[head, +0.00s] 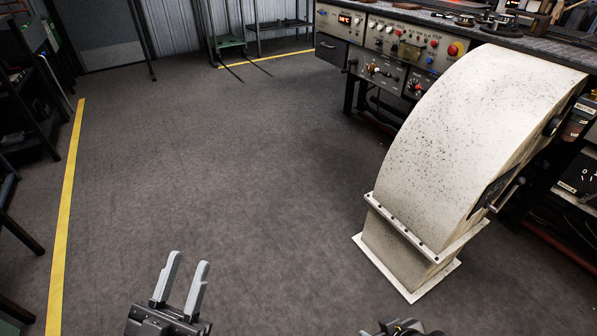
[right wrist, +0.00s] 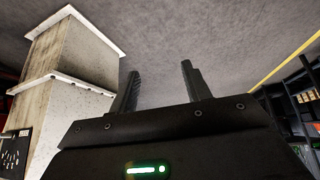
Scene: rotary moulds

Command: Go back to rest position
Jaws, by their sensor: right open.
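My left gripper (head: 184,284) is at the bottom of the head view, left of centre. Its two grey fingers are apart with only floor seen between them. My right gripper shows only as a dark piece at the bottom edge of the head view, right of centre; its fingers cannot be made out there. In the right wrist view, the right gripper (right wrist: 160,84) has its two dark fingers apart, with nothing between them.
A large cream, speckled curved machine housing (head: 455,140) stands on the floor at the right; its pale base (right wrist: 75,70) shows left in the right wrist view. Behind it is a control panel bench (head: 400,40). Dark shelves (head: 30,100) line the left. The grey floor (head: 230,150) between is clear.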

